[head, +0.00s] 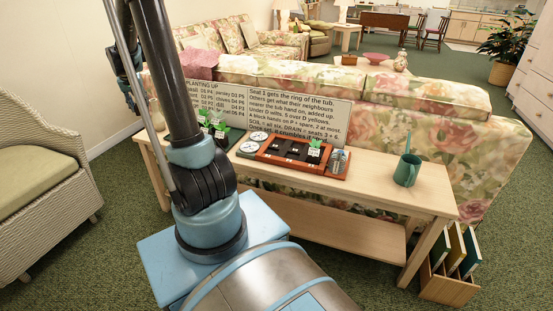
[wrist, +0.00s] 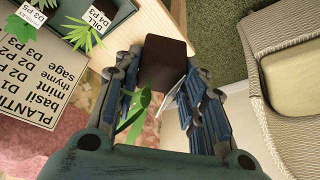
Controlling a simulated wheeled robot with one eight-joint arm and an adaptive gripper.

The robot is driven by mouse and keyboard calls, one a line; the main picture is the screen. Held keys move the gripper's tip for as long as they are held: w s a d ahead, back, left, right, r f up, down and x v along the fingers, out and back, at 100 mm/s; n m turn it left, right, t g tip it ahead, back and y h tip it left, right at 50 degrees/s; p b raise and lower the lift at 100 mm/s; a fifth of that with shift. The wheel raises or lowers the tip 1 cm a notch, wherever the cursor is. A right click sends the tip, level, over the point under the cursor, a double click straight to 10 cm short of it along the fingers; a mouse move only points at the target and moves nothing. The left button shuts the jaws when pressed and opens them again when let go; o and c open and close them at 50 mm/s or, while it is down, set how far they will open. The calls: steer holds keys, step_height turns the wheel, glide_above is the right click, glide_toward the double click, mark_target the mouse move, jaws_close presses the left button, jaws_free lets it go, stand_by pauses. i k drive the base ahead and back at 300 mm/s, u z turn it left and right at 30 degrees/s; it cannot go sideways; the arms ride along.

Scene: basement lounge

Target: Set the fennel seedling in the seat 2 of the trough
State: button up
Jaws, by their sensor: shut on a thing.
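In the wrist view my gripper (wrist: 160,95) is shut on a seedling (wrist: 166,62), a dark brown soil block with a green leaf and a white label. The label is edge-on, so its name cannot be read. The orange-red trough (head: 300,168) lies on the wooden table with dark seats. One seedling with a white label (head: 314,153) stands at its right part. The seat numbers are too small to read.
A seedling tray (wrist: 103,18) holds plants, one labelled DILL. Planting (head: 222,97) and rule (head: 300,115) signs stand behind.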

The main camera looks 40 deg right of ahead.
mark_target(292, 158)
steer(key=u, duration=0.1)
steer(key=k, duration=2.15)
steer(key=z, duration=0.85)
steer(key=i, duration=1)
steer(key=u, duration=0.05)
